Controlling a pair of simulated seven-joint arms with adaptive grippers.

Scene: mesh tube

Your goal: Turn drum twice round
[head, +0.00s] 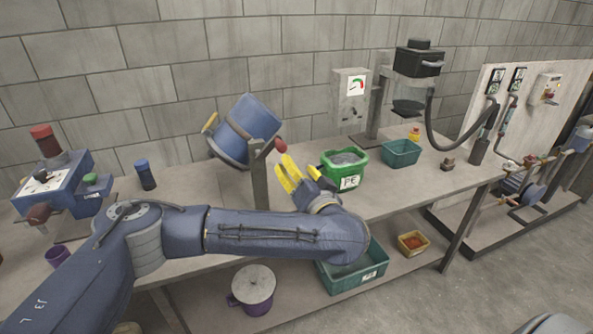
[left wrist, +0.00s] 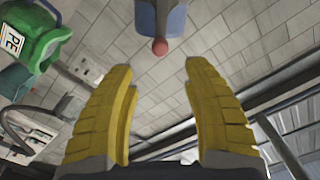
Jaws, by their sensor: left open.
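A blue drum (head: 252,118) sits tilted on an upright grey post (head: 260,185) on the bench. A red knob (head: 282,146) is at its right side, by the top of the post. The left wrist view shows the red knob (left wrist: 160,47) below a blue-grey part (left wrist: 176,20). My left gripper (head: 300,165) has yellow fingers and is open, just right of and below the knob. In the left wrist view the open fingers (left wrist: 158,68) have nothing between them; the knob appears beyond their tips, roughly centred. My right gripper is not in view.
A green PE tub (head: 350,182) stands just right of my left gripper, with a teal bin (head: 400,154) beyond. A blue machine (head: 62,185) and dark bottle (head: 146,175) stand left. A lower shelf holds a lidded pot (head: 252,285) and bins.

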